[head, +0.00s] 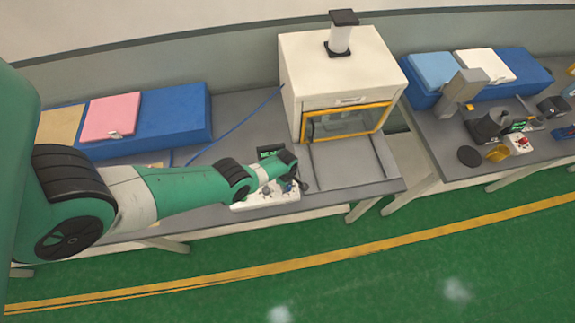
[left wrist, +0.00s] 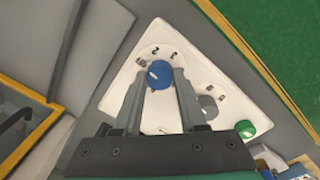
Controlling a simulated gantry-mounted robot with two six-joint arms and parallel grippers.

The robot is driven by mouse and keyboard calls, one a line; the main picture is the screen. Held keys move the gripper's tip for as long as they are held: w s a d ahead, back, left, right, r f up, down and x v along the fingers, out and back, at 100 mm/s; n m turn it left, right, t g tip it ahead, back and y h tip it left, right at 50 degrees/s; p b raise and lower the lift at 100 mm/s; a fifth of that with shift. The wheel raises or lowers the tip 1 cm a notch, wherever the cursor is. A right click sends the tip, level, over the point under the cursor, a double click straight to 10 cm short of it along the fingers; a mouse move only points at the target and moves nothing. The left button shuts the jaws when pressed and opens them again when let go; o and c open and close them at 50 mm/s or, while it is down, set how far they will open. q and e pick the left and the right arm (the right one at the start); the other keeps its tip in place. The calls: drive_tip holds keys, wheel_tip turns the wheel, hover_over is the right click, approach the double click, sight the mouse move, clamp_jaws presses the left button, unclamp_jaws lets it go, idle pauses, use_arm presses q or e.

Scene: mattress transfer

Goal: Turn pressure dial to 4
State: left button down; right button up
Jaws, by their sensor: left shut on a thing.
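The pressure dial appears to be the blue knob (left wrist: 158,73) with a light pointer line, on a white slanted control panel (left wrist: 120,95). Dark marks curve around its far side; I cannot read them surely. My left gripper (left wrist: 160,80) has one finger on each side of the blue knob and is shut on it. In the head view the left gripper (head: 290,180) is over the white panel (head: 250,203), and the arm hides the knob there. My right gripper is in neither view.
A grey knob (left wrist: 208,105) and a green button (left wrist: 245,129) sit beside the dial. A white machine with a yellow-framed window (head: 345,122) stands behind the panel. A blue mattress block with a pink pad (head: 110,116) lies left. A second table with several items stands right.

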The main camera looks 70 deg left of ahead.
use_arm(q)
drive_tip(key=m, duration=1.3)
drive_tip(key=shift+a+m+h, duration=0.1)
drive_tip(key=shift+m+h, duration=0.2)
drive_tip(key=m, duration=0.7)
drive_tip(key=shift+b, duration=0.35)
drive_tip(key=m, duration=0.6)
drive_tip(key=shift+m, duration=0.4)
drive_tip(key=shift+c, duration=2.3)
unclamp_jaws()
